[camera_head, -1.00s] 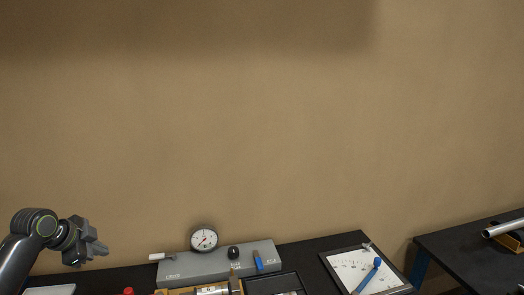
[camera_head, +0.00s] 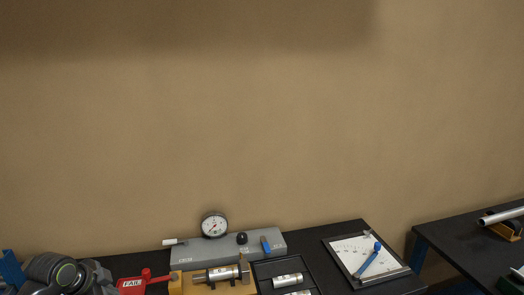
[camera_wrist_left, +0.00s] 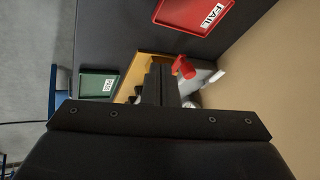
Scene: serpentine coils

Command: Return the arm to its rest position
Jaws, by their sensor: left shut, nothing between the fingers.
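My left arm (camera_head: 62,272) is low at the bottom left of the head view, over the left end of the black bench. Its gripper is hard to make out there. In the left wrist view my left gripper (camera_wrist_left: 158,84) is shut, its dark fingers together with nothing between them. A red tray with a FAIL label (camera_wrist_left: 195,12) lies beyond the fingertips, and a red knob (camera_wrist_left: 184,67) is just right of them. My right arm is not in view.
A grey fixture (camera_head: 195,251) with a dial gauge (camera_head: 214,225) stands on the bench. A wooden cradle holds a metal cylinder (camera_head: 222,273). A black tray holds cylinders (camera_head: 287,280). A second table (camera_head: 470,250) stands at far right.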

